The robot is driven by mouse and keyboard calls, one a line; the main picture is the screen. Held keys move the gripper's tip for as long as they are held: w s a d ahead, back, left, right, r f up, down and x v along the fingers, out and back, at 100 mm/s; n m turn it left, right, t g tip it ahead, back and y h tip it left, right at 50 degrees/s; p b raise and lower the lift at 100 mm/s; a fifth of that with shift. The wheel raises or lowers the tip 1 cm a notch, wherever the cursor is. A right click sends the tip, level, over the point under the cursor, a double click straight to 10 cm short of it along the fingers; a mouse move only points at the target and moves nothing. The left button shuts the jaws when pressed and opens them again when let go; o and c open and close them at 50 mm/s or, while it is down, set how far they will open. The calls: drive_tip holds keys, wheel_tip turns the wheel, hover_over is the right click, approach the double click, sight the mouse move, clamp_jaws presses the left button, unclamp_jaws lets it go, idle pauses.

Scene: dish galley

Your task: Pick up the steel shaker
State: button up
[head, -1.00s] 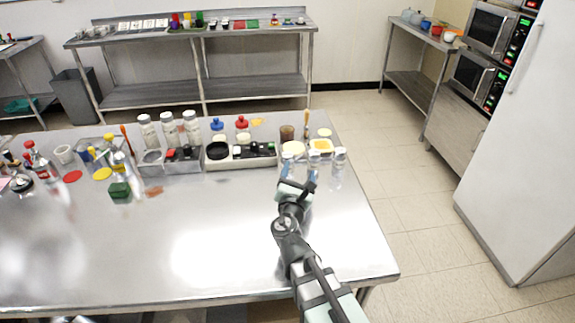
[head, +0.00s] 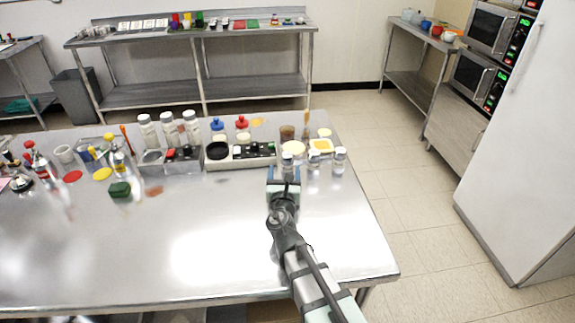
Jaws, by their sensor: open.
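Small silvery, pale-capped containers stand at the right end of the steel table. One (head: 339,161) is at the far right, and another (head: 314,160) is just left of it. A third (head: 288,162) stands behind my gripper, which partly hides it. They are too small to tell which is the steel shaker. My gripper (head: 284,180) is open, in front of the leftmost one and left of the other two. I cannot see anything held in it, nor whether it touches the container.
A pale organiser (head: 240,163) with dark items is left of my gripper. White-capped jars (head: 170,130) and red and blue-topped bottles (head: 242,123) stand behind. A yellow-filled dish (head: 321,146) lies behind the containers. The table (head: 200,245) is clear at the front.

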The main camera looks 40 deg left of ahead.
sight(288, 165)
drive_tip(key=shift+w+d+x, duration=0.1)
drive_tip(key=shift+d+x, duration=0.05)
drive_tip(key=shift+x, duration=1.3)
drive_tip(key=shift+w+d+x, duration=0.15)
drive_tip(key=shift+d+x, duration=0.05)
drive_tip(key=shift+x, duration=1.2)
drive_tip(key=shift+r, duration=0.15)
drive_tip(key=c, duration=1.1)
